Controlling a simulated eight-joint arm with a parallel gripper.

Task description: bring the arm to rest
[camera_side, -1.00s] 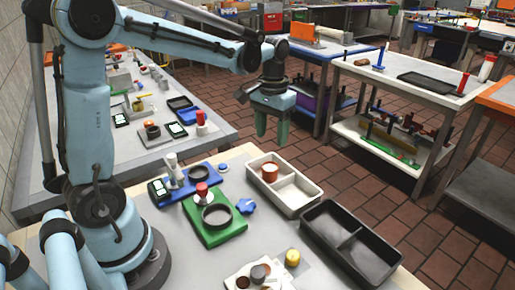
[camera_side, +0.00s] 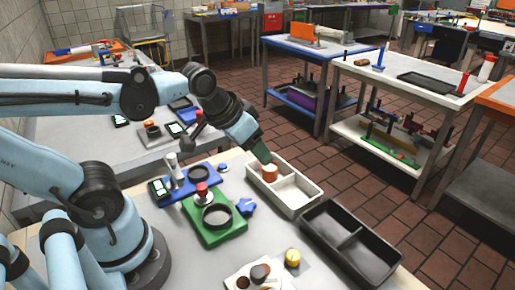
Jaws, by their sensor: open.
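My gripper (camera_side: 265,157) has dark green fingers and is open. It points down and to the right at the back left corner of the white two-part tray (camera_side: 308,207). In this view its tips end just above an orange-brown cup-like piece (camera_side: 269,174) with a pale top, which sits in the tray's back left compartment. I cannot tell whether the tips touch the piece. The other compartment of the white tray is empty.
A green base (camera_side: 233,229) with a dark ring, a blue base (camera_side: 164,197) and a blue knob (camera_side: 245,206) stand left of the tray. An empty black two-part tray (camera_side: 322,240) lies front right. A yellow round piece (camera_side: 292,257) lies at the front.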

